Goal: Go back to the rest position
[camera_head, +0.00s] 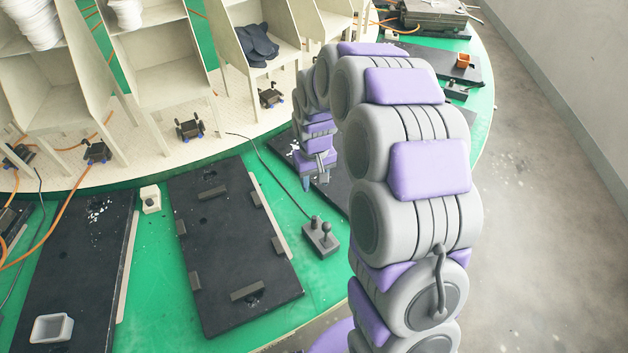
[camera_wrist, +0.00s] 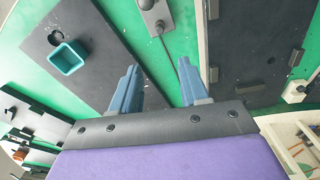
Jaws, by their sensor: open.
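My gripper (camera_head: 315,180) hangs from the far end of my grey and purple arm in the head view. It is above the green round table (camera_head: 325,275), near the edge of a black plate, and part of it is hard to make out. In the wrist view my gripper (camera_wrist: 160,70) shows two blue-grey fingers spread apart, with nothing between them. The fingers point over the green surface between black plates.
A joystick box (camera_head: 320,238) with a cable stands beside a black plate (camera_head: 235,270). A pale cup (camera_head: 52,328) sits at lower left. A teal cup (camera_wrist: 67,57) shows in the wrist view. Floor is clear at right.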

